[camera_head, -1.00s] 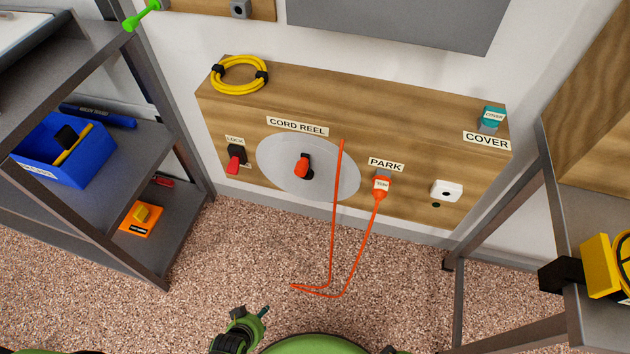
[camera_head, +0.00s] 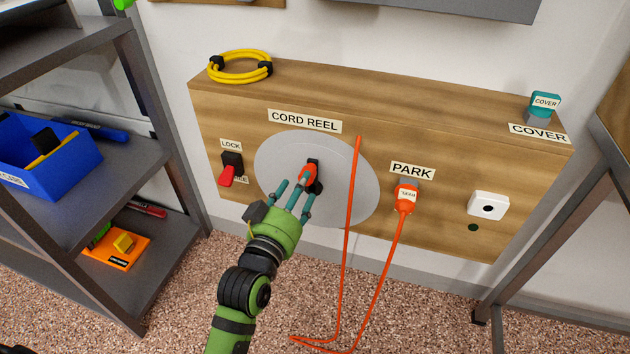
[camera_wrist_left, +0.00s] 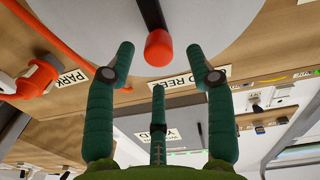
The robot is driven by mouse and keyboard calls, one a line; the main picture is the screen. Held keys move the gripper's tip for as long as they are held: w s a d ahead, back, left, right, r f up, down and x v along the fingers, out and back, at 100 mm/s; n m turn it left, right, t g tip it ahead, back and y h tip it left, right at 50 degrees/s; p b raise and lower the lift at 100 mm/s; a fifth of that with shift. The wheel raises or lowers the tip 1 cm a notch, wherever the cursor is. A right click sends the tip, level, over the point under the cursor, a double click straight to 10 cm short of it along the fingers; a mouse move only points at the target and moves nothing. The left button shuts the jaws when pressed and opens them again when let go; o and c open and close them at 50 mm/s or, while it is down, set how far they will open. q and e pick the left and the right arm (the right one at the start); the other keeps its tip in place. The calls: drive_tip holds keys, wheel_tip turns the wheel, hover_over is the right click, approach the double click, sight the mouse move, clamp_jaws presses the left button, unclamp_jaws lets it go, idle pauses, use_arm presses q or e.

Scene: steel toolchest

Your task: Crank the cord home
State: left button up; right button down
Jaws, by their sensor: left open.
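The cord reel (camera_head: 345,205) is a grey disc on the front of a wooden box. Its crank is a black arm with a red-orange knob (camera_head: 307,173). My left gripper (camera_head: 295,193) is open just in front of the knob. In the left wrist view the knob (camera_wrist_left: 159,50) lies ahead between the spread teal fingers, with none clearly touching it. The orange cord (camera_head: 346,240) hangs from beside the reel to the floor and rises to its plug (camera_head: 405,197) at the PARK label. A red lever (camera_head: 227,175) sits under LOCK and points down. My right gripper is out of view.
A coiled yellow cable (camera_head: 240,67) lies on the wooden box (camera_head: 400,110). A teal cover piece (camera_head: 543,106) stands at its right end. A white socket (camera_head: 488,206) is on its front. A shelf (camera_head: 75,185) with a blue bin (camera_head: 45,155) stands at left.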

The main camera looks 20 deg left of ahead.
use_arm(q)
drive_tip(key=shift+w+d+b, duration=0.15)
drive_tip(key=shift+w+b, duration=0.3)
drive_tip(key=shift+w, duration=2.1)
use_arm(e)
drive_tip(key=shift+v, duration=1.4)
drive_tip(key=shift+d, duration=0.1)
use_arm(q)
clamp_jaws()
